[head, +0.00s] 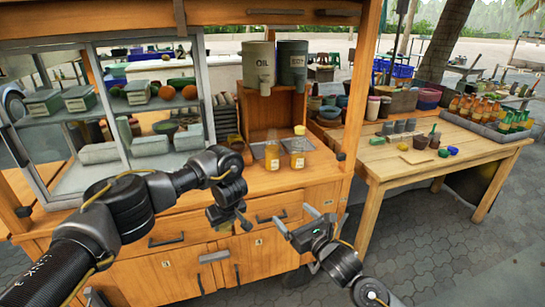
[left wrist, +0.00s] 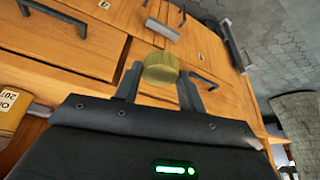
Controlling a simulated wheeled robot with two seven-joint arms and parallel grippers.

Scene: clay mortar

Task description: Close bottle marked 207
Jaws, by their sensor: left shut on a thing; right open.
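My left gripper (left wrist: 160,85) is shut on a short gold-yellow round cap (left wrist: 160,70), held in front of the drawer fronts. In the head view the left gripper (head: 243,221) hangs before the cart, and the cap is hard to make out there. A bottle with an amber label reading 207 (left wrist: 11,108) shows partly at the left edge of the left wrist view. In the head view two clear bottles with amber contents stand on the counter: a left one (head: 272,154) with no cap visible and a right one (head: 297,154) with a pale cap. Their numbers are unreadable there. My right gripper (head: 296,219) is open and empty.
Grey OIL (head: 258,66) and dark (head: 292,65) dispensers stand on a wooden stand behind the bottles. A glass case (head: 110,110) fills the counter's left. Drawers (head: 180,235) with handles lie below the counter edge. A wooden table (head: 430,155) stands at right.

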